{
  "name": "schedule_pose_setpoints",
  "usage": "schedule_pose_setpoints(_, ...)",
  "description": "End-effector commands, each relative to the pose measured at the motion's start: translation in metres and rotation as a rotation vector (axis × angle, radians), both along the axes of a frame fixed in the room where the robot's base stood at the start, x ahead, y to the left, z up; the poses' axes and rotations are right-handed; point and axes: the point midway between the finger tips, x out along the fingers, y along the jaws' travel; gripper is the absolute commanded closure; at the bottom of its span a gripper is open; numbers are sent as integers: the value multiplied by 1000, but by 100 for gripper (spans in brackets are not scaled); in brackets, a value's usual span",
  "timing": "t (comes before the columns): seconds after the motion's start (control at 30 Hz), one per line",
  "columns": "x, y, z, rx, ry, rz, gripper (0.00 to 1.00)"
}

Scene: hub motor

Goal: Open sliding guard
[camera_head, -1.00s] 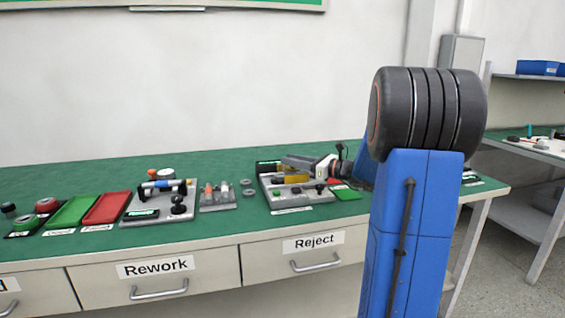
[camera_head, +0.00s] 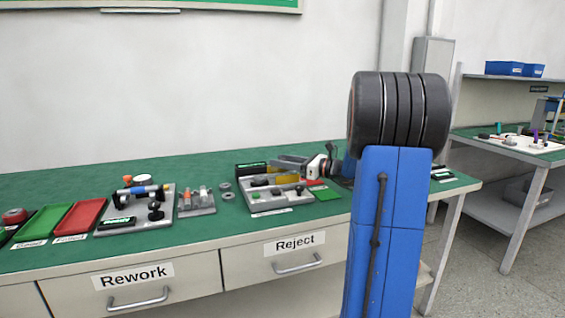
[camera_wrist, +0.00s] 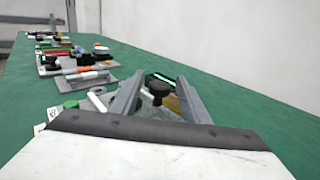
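A grey fixture (camera_head: 262,205) stands on the green bench in the head view. A yellow panel (camera_head: 288,180), which looks like the sliding guard, stands on it. It shows only in part in the wrist view (camera_wrist: 171,103). My gripper (camera_head: 288,162) reaches over the fixture from the right, just above and behind the panel. In the wrist view my gripper (camera_wrist: 158,80) has its two grey fingers apart, with a black knob (camera_wrist: 157,88) between them. A gap seems to show on each side of the knob; contact cannot be told. The fingers hide part of the fixture.
A black box with a green display (camera_head: 250,169) stands at the fixture's back left. Another fixture (camera_head: 165,212) and red (camera_head: 78,217) and green trays stand left. The bench's back strip is clear.

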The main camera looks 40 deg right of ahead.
Motion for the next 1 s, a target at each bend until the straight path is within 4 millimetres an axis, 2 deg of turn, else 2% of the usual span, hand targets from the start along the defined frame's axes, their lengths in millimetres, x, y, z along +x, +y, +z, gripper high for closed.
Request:
schedule_pose_setpoints(0.13,-6,-4,0,0,0,-2,58)
schedule_pose_setpoints(0.27,-20,-12,0,0,0,-4,58)
schedule_pose_setpoints(1.0,-130,-73,0,0,0,-3,58)
